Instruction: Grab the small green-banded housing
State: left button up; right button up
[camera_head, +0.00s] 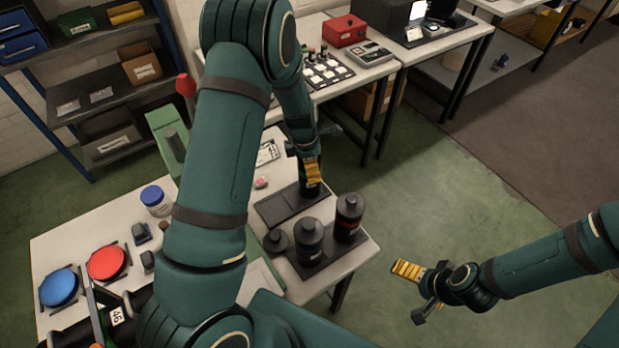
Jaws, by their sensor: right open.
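My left gripper (311,172) is over the far right of the table, its yellow finger pad at the upper part of a dark cylinder (311,188). The cylinder stands upright at the right end of a flat black tray. The gripper hides its top, and I cannot tell whether the jaws are closed on it. No green band is clear on any housing. A dark housing with red marking (349,218), a dark grey housing (309,243) and a low dark piece (276,241) stand nearer. My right gripper (416,291) is open and empty, off the table's right side.
The table (75,233) also holds a red disc (107,262), a blue disc (58,287) and a blue-lidded jar (155,200). My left arm hides its middle. A bench with a red box (344,31) stands behind; shelves are at left. The green floor at right is clear.

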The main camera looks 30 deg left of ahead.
pick_arm(q)
jog(key=c, duration=0.7)
jog(key=shift+r, duration=0.15)
